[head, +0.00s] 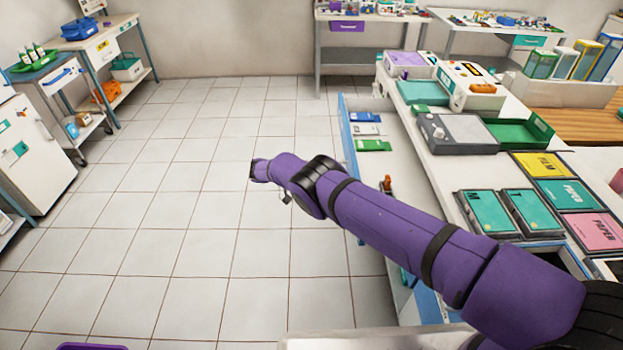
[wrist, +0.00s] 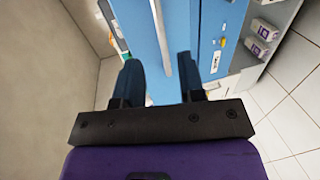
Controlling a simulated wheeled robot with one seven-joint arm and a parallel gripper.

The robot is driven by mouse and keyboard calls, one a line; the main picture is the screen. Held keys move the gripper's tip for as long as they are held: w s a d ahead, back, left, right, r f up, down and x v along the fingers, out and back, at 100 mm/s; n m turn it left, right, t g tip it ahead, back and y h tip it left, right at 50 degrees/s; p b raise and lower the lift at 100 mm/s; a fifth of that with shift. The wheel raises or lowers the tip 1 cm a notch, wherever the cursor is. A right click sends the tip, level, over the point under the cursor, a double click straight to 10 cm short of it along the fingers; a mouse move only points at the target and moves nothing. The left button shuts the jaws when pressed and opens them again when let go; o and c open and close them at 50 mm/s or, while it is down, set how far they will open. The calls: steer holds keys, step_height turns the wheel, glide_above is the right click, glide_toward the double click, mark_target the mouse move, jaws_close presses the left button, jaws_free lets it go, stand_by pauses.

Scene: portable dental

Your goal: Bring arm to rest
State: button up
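My purple arm (head: 390,222) reaches from the lower right of the head view out to the left, over the tiled floor and past the open drawer. My gripper (wrist: 160,68) shows two dark fingers spread apart in the wrist view, with nothing visible between them. Beyond the fingers is a blue cabinet front (wrist: 206,35) with a pale handle bar. In the head view the arm's far end is small, and its fingers are hard to make out.
An open drawer (head: 363,185) with several coloured packets sticks out from the white counter (head: 440,165), close beside my arm. A grey device (head: 458,133) and binders lie on the counter. The tiled floor (head: 190,190) at left is clear. Carts stand at far left.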

steer(key=shift+a, duration=0.3)
steer(key=shift+r, duration=0.15)
